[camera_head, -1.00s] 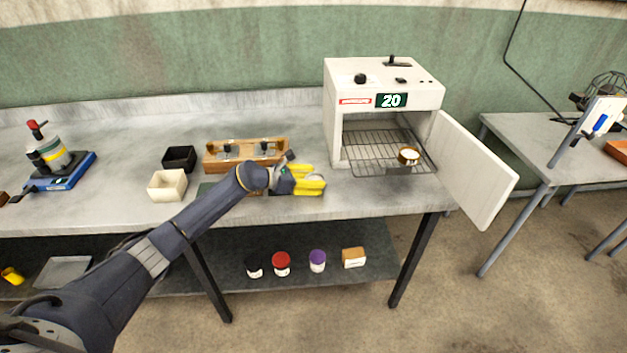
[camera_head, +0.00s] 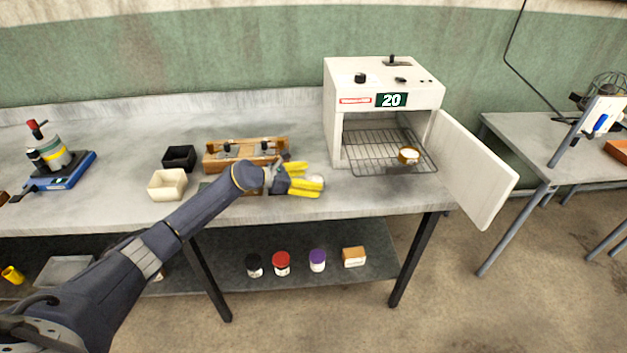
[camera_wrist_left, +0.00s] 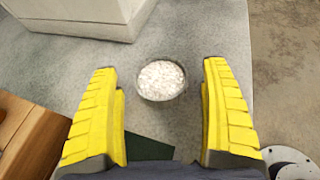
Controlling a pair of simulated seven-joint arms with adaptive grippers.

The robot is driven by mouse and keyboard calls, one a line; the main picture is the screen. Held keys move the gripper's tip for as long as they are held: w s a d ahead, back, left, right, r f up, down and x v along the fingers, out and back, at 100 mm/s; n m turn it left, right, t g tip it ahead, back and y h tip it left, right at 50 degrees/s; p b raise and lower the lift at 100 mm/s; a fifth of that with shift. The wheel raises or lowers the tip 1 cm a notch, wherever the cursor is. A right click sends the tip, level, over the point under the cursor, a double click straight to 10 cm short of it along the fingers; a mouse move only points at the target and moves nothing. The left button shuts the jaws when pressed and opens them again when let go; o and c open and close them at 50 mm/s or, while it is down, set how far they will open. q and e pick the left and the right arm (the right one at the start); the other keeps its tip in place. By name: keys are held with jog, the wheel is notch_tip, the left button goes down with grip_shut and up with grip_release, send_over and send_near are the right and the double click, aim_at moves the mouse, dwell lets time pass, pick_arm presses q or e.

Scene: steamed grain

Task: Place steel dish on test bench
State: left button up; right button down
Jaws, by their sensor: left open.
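The steel dish (camera_wrist_left: 161,80), a small round dish full of white grain, stands upright on the grey test bench (camera_wrist_left: 192,40). In the left wrist view it lies ahead of and between the yellow fingertips, with clear gaps on both sides. In the head view the dish (camera_head: 316,178) is partly hidden by the fingers near the bench's front edge. My left gripper (camera_head: 303,178) is open, low over the bench, with nothing between its fingers. My right gripper is not in view.
A white oven (camera_head: 385,80) stands right of the dish, its door (camera_head: 475,170) open. A small tan-rimmed dish (camera_head: 409,155) sits on its wire rack (camera_head: 372,150). A wooden rack (camera_head: 222,165) stands behind my left gripper. Cream (camera_head: 167,186) and black (camera_head: 179,157) boxes stand left.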

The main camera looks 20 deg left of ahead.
pick_arm(q)
jog(key=v, duration=1)
jog(key=shift+s+a+r, duration=0.15)
jog(key=shift+a+r, duration=0.05)
jog(key=shift+r, duration=0.05)
dwell(1.1)
